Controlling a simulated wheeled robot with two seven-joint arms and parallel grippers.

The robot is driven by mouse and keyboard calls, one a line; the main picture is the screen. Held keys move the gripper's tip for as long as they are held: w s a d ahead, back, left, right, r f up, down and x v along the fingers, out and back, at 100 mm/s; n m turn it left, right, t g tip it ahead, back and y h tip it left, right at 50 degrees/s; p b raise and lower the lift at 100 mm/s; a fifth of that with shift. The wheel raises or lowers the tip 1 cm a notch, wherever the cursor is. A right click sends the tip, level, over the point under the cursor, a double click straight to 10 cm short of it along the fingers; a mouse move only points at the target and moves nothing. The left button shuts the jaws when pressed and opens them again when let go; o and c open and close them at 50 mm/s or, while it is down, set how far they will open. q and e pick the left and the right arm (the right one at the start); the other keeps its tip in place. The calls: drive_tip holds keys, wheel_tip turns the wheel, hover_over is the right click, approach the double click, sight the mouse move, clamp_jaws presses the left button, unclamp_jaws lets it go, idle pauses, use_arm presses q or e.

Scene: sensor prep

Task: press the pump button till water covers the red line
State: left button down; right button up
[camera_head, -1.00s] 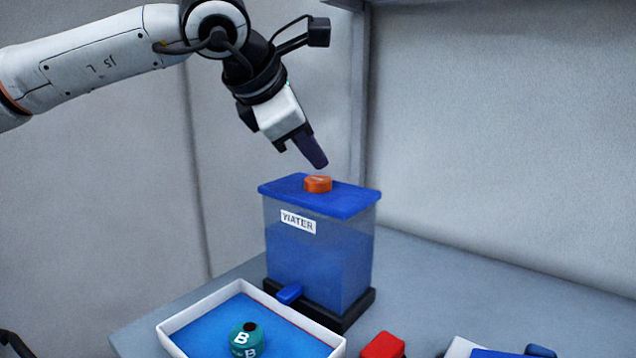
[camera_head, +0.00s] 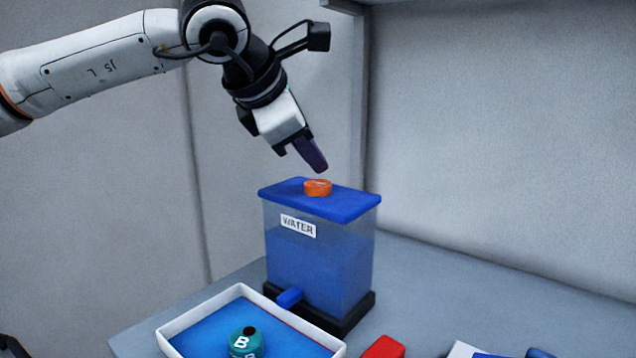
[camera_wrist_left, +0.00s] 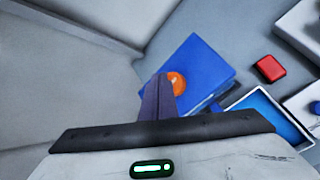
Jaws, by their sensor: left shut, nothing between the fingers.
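The orange pump button (camera_head: 317,188) sits on the blue lid of the clear water tank (camera_head: 318,250), which is labelled WATER and holds blue water. My left gripper (camera_head: 318,168) is shut and empty, its tips a little above the button and apart from it. In the left wrist view the button (camera_wrist_left: 176,83) shows just beyond the fingertips (camera_wrist_left: 160,80). A white-rimmed tray (camera_head: 182,322) stands in front of the tank with blue water in it. A red line runs along the inside of its right and far walls, above the water. My right gripper is not in view.
A teal ball marked B (camera_head: 246,343) sits in the tray. A blue spout (camera_head: 289,297) on the tank points over the tray. A red block (camera_head: 383,347) and a white and blue item (camera_head: 470,350) lie at the front right. The table right of the tank is clear.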

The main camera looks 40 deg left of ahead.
sight(313, 185)
use_arm(q)
drive_tip(key=shift+f, duration=0.1)
idle(0.7)
drive_tip(key=shift+f+b, duration=0.3)
drive_tip(key=shift+b, duration=0.1)
drive_tip(key=shift+f+b, duration=0.75)
drive_tip(key=shift+f, duration=0.1)
idle(0.6)
drive_tip(key=shift+r, duration=0.1)
drive_tip(key=shift+r+p, duration=0.95)
drive_tip(key=shift+r, duration=0.15)
wheel_tip(313, 185, up, 5)
drive_tip(key=p, duration=0.4)
drive_tip(key=shift+r, duration=0.1)
